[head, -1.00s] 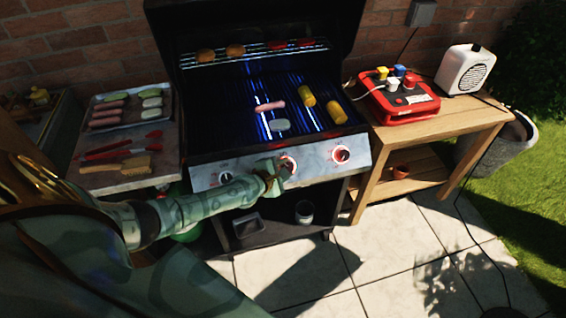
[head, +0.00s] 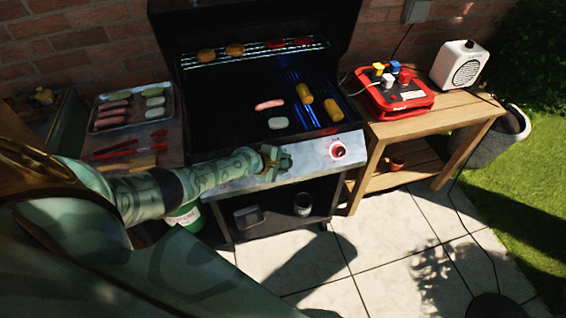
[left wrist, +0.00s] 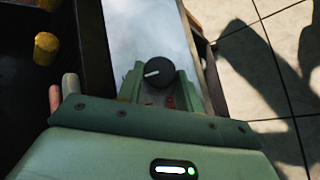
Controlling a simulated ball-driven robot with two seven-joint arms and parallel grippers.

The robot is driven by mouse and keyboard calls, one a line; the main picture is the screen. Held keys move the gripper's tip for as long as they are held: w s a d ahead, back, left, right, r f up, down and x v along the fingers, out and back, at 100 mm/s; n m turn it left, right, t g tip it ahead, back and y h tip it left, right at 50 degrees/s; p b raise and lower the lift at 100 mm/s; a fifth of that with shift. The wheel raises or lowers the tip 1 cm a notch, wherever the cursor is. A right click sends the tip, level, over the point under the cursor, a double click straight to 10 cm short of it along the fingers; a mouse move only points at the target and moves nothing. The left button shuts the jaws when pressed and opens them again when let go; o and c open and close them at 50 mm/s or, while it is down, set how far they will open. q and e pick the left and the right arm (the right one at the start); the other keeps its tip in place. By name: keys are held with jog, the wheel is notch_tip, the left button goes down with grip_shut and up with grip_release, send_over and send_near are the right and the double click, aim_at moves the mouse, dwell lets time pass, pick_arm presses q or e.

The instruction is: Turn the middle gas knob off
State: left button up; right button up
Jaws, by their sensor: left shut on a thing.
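The gas grill's front panel (head: 312,160) runs across the middle of the head view. My left gripper (head: 274,163) is at the middle of this panel and covers the middle knob there. In the left wrist view a round black knob (left wrist: 159,72) with a white pointer line sits between the green fingers of my left gripper (left wrist: 160,90), which are shut on it. The line points left and slightly down. The left knob is hidden behind my arm. Blue flames (head: 300,95) show only under the right part of the grate. My right gripper is out of view.
A sausage (head: 269,105), a pale patty (head: 278,123) and corn cobs (head: 333,109) lie on the grate. A food tray (head: 172,118) is at left. A wooden side table (head: 425,120) at right holds a red box (head: 398,97) and a white speaker (head: 460,66).

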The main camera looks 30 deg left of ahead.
pick_arm(q)
jog(key=shift+d+f, duration=0.1)
jog(key=o, duration=1)
jog(key=p+v, duration=1.1)
jog(key=v, duration=0.5)
jog(key=shift+s, duration=0.1)
